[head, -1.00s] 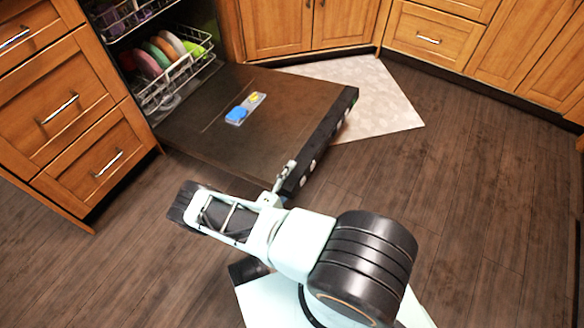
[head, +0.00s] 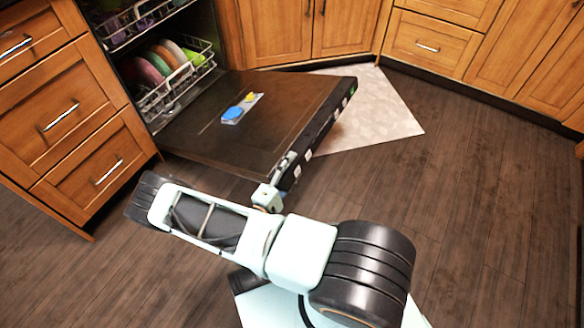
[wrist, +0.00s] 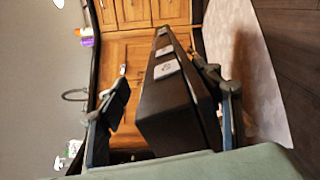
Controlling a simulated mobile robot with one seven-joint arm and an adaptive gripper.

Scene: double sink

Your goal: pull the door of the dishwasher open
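The dishwasher door (head: 255,140) is swung far down, its inner face upward and close to level, with a dispenser (head: 241,108) on it. In the head view my gripper (head: 286,165) is at the near corner of the door's outer end. In the wrist view my gripper (wrist: 165,95) is open, with the dark door edge (wrist: 168,110) between its fingers. The left finger stands apart from the door. The right finger is close against the other side; contact is unclear.
Racks (head: 178,80) with colourful plates sit inside the dishwasher. Wooden drawers (head: 75,125) stand left of it and cabinets (head: 435,45) behind. A pale mat (head: 385,115) lies beyond the door. The wooden floor (head: 480,200) at right is clear.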

